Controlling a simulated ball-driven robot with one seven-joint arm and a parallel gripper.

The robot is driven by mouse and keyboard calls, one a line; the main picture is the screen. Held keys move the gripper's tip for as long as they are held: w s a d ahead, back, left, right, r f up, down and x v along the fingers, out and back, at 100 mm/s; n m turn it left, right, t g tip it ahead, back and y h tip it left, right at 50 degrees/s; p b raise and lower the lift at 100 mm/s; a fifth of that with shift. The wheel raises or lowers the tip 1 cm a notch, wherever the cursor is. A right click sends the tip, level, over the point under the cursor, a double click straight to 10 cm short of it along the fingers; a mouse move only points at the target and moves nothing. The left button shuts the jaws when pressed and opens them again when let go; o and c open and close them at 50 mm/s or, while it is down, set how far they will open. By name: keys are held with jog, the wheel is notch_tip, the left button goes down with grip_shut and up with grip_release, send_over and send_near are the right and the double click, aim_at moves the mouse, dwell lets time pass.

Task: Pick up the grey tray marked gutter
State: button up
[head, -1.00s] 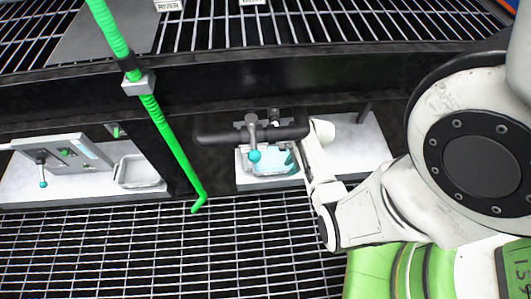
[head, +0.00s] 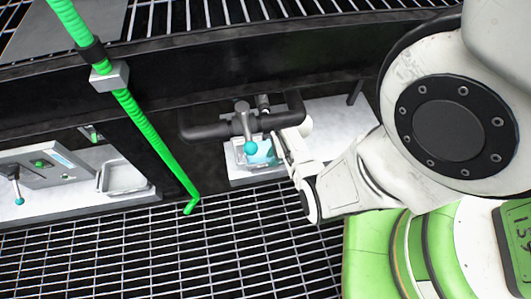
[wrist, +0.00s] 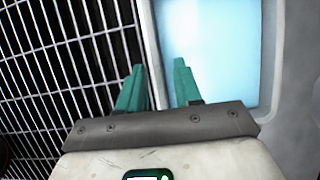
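A grey tray (head: 233,160) with light blue inside sits under a dark pipe in the head view; no marking on it is readable. A second, empty grey tray (head: 123,191) sits at the left, also without a readable marking. In the wrist view the blue-filled tray (wrist: 272,60) fills the right side. My gripper's (wrist: 160,75) teal fingers are apart, one on each side of the tray's near left rim in the picture. I cannot tell whether they touch it or how high they are. In the head view my wrist hides most of the gripper.
A dark pipe (head: 207,131) with a teal-knobbed lever (head: 247,125) hangs over the blue-filled tray. A green hose (head: 150,135) slants down to the metal grating (head: 170,250). A lever panel (head: 40,172) stands at far left. A dark beam (head: 200,70) runs behind.

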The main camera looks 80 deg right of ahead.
jog(key=b+x, duration=0.1)
jog(key=x, duration=0.2)
jog(key=shift+w+a+f+b, duration=0.1)
jog(key=shift+f+b, duration=0.25)
jog(key=shift+b, duration=0.05)
jog(key=shift+c, duration=0.2)
grip_shut()
jog(key=shift+r, duration=0.1)
dwell(0.8)
